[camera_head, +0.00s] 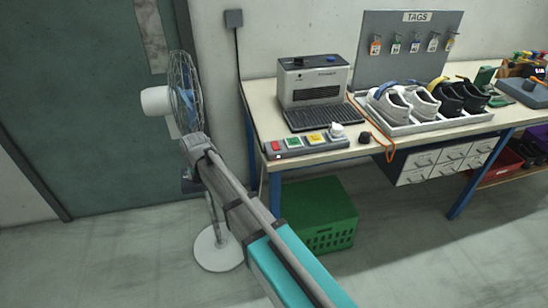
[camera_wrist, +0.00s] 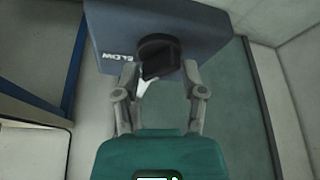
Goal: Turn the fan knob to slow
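The fan (camera_head: 157,100) stands at the left in the head view, with a white motor housing, a wire cage and a round white base. Its dark control box (camera_wrist: 215,40) fills the top of the wrist view, with a label that seems to read SLOW. The black knob (camera_wrist: 158,55) sticks out of the box, and a white pointer mark shows below it. My gripper (camera_wrist: 159,72) has its two fingers apart, one on each side of the knob. I see no clear contact with it. In the head view my arm hides much of the fan's post.
A workbench (camera_head: 262,95) at the right holds a button panel (camera_head: 305,145), a grey machine and shoes on a tray. A green crate (camera_head: 318,215) stands on the floor under it. A teal door (camera_head: 90,110) is behind the fan. The front floor is clear.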

